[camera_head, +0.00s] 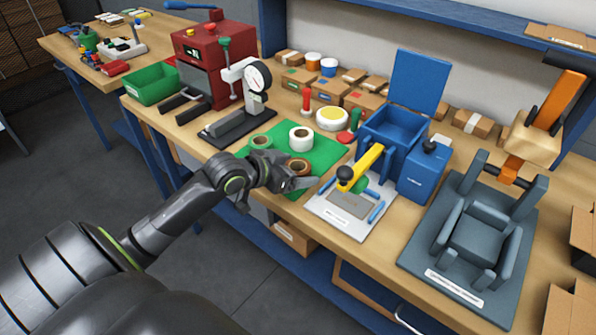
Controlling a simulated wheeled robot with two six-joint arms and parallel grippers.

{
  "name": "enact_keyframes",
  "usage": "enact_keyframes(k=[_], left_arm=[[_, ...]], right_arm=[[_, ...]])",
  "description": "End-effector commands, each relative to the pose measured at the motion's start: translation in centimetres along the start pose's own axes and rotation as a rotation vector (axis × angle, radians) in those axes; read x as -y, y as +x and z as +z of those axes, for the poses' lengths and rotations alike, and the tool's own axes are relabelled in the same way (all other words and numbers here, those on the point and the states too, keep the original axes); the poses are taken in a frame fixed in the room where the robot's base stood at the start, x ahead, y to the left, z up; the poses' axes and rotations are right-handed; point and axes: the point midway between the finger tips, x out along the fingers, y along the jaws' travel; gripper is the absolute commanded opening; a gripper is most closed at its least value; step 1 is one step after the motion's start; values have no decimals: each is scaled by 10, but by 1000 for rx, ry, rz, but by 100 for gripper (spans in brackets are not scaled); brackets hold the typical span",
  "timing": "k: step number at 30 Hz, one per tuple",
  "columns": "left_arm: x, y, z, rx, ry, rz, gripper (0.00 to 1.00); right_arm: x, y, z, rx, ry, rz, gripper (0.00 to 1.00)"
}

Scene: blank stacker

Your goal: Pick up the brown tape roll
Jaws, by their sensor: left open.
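The brown tape roll (299,166) lies on the green mat (325,153), near the mat's front edge. My left gripper (303,178) reaches in from the left and is open at the roll, with its fingers at the roll's near side. The gripper hides part of the roll's lower edge. I cannot tell whether the fingers touch it. My right gripper is not in view.
A dial gauge stand (257,77) stands left of the mat. A press with a yellow lever (361,168) stands close on the right, before a blue bin (391,134). A grey fixture (478,235) is farther right. Small boxes (330,90) line the back.

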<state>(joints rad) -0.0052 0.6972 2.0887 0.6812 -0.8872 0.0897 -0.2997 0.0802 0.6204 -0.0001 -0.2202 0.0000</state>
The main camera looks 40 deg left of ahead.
Motion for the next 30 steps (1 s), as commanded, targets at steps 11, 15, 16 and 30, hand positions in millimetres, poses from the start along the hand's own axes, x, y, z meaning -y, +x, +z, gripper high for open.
enact_keyframes(k=[11, 15, 16, 30], left_arm=[[0, 11, 0, 1, 2, 0, 83], [0, 11, 0, 1, 2, 0, 67], [0, 11, 0, 1, 2, 0, 63], [0, 9, -2, -1, 3, 0, 34]], right_arm=[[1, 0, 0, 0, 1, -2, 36], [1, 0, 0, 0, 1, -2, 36], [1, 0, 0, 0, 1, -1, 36], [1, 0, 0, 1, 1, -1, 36]])
